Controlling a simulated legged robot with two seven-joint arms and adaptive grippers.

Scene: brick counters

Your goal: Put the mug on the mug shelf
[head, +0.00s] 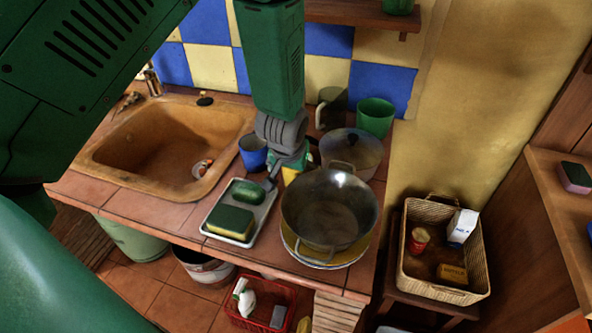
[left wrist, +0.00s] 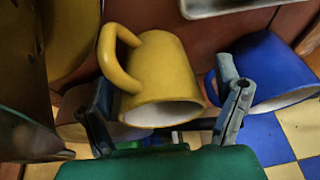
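A yellow mug (left wrist: 168,72) lies between the fingers of my left gripper (left wrist: 166,100) in the left wrist view, its handle toward the left finger. The fingers are apart, with a gap on the right side of the mug. In the head view my left gripper (head: 287,160) points down at the counter and hides most of the yellow mug (head: 291,174). A blue mug (head: 253,152) stands just left of it; it also shows in the left wrist view (left wrist: 268,68). A wooden wall shelf (head: 350,13) at the top edge bears a green item, cut off. My right gripper is out of view.
A pot (head: 330,211) on plates and a lidded pan (head: 351,150) stand close right of the gripper. A green cup (head: 375,117) is behind. A tray (head: 262,209) with sponges lies in front, a sink (head: 120,150) at left. A basket (head: 407,255) stands lower right.

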